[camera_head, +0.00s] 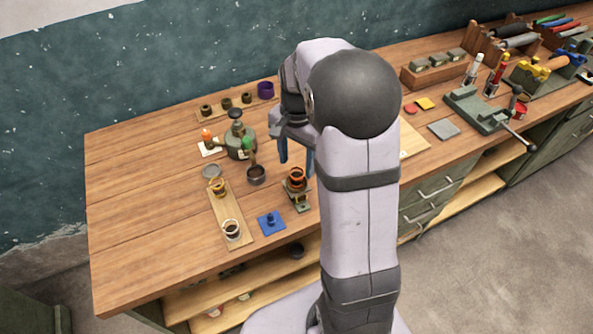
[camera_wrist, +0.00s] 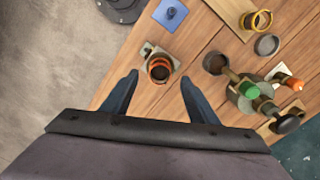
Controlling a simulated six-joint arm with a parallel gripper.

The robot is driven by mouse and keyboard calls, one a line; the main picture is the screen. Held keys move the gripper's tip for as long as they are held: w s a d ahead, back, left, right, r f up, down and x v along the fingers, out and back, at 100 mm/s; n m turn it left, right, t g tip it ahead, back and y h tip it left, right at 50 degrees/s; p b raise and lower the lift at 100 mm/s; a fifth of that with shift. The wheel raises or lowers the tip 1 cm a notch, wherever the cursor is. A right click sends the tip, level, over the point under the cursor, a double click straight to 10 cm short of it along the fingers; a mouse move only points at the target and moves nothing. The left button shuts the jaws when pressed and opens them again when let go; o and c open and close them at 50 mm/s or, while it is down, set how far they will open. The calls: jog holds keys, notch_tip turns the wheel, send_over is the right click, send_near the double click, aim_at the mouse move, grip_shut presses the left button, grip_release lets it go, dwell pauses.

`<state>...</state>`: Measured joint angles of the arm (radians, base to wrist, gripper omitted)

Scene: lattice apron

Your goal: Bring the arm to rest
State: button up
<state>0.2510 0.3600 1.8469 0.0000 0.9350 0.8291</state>
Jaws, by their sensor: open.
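My gripper (camera_head: 297,160) hangs above the wooden workbench, its dark blue fingers apart and nothing between them. A small stand with an orange-rimmed dark cup (camera_wrist: 159,69) lies just beyond the fingertips in that view. The same cup (camera_head: 296,180) shows in the head view just below the fingers. No contact between it and the fingers can be made out. My arm rises from the bench's front edge and hides part of the bench behind it.
The workbench (camera_head: 140,205) is clear at its left end. A green-knobbed metal device (camera_head: 240,140), a dark cup (camera_head: 256,174), a blue plate (camera_head: 271,222) and a wooden strip (camera_head: 225,205) with ringed cups stand near.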

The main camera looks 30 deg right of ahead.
jog(key=shift+r, duration=1)
jog(key=n, duration=0.1)
jog(key=w+n, duration=0.1)
jog(key=shift+d+n, duration=0.1)
jog(key=shift+n, duration=0.2)
jog(key=shift+f+n+t, duration=0.2)
jog(key=shift+n+t, duration=0.1)
jog(key=shift+n, duration=0.3)
jog(key=s+f+n, duration=0.1)
jog(key=s+f, duration=0.1)
jog(key=s+a+f+n, duration=0.1)
jog(key=f+n, duration=0.1)
jog(key=shift+s, duration=0.4)
jog(key=s+a+n, duration=0.5)
jog(key=s+a, duration=0.4)
jog(key=s, duration=0.5)
jog(key=shift+n, duration=0.3)
